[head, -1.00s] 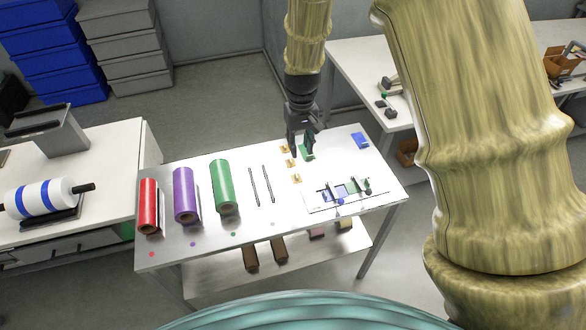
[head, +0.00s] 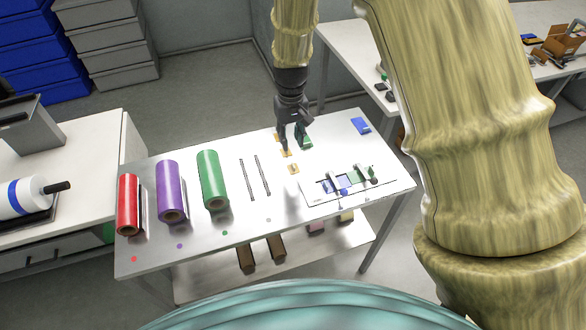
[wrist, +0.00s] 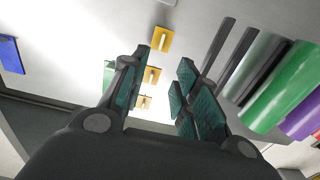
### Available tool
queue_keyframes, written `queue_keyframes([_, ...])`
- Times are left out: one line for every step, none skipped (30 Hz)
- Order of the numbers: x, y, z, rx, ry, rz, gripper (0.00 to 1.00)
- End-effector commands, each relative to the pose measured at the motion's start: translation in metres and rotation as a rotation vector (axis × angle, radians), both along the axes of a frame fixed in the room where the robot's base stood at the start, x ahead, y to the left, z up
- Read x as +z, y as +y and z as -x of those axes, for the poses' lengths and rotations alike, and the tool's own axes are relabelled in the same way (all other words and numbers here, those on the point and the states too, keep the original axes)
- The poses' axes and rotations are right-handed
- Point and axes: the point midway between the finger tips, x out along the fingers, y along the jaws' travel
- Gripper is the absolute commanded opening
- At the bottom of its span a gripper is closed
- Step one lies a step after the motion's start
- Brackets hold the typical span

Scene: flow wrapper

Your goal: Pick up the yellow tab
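Three small yellow tabs lie in a row on the white table, each with a paler raised piece on top. In the head view the nearest tab (head: 293,169) is clear, the middle tab (head: 286,153) is by a fingertip, and the far tab (head: 279,138) is partly hidden. My gripper (head: 294,146) points down over the row, open and empty. In the wrist view the middle tab (wrist: 152,77) and another tab (wrist: 144,102) show between the open fingers (wrist: 163,75). A third tab (wrist: 162,40) lies beyond the fingertips. The height above the tabs is hard to tell.
A blue block (head: 360,125) lies at the back right, and a fixture with small parts (head: 345,184) sits on the right. A green block (wrist: 109,74) is beside the gripper.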

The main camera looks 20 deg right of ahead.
Motion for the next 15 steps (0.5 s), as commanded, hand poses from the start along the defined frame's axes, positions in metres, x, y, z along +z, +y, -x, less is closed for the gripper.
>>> queue_keyframes([-0.005, 0.000, 0.001, 0.000, 0.003, 0.000, 0.30])
queue_keyframes([-0.008, 0.000, 0.001, 0.000, 0.003, 0.000, 0.30])
queue_keyframes([-0.013, 0.000, 0.001, 0.000, 0.004, 0.000, 0.30])
queue_keyframes([-0.017, 0.000, 0.001, 0.001, 0.004, 0.000, 0.30])
queue_keyframes([-0.020, 0.000, 0.001, 0.001, 0.003, 0.000, 0.30])
queue_keyframes([-0.025, 0.000, 0.001, 0.001, 0.003, 0.000, 0.30])
queue_keyframes([-0.029, 0.000, 0.001, 0.001, 0.004, 0.000, 0.30])
queue_keyframes([-0.032, 0.000, 0.001, 0.001, 0.004, 0.000, 0.30])
queue_keyframes([-0.035, 0.000, 0.001, 0.001, 0.003, 0.000, 0.30])
queue_keyframes([-0.038, 0.000, 0.001, 0.001, 0.002, 0.000, 0.30])
queue_keyframes([-0.040, 0.000, 0.001, 0.000, 0.002, 0.000, 0.30])
queue_keyframes([-0.043, 0.000, 0.001, 0.000, 0.002, 0.000, 0.30])
queue_keyframes([-0.044, 0.000, 0.001, 0.000, 0.002, 0.000, 0.30])
queue_keyframes([-0.046, 0.000, 0.001, 0.000, 0.002, 0.000, 0.30])
queue_keyframes([-0.047, 0.000, 0.001, 0.000, 0.001, 0.000, 0.30])
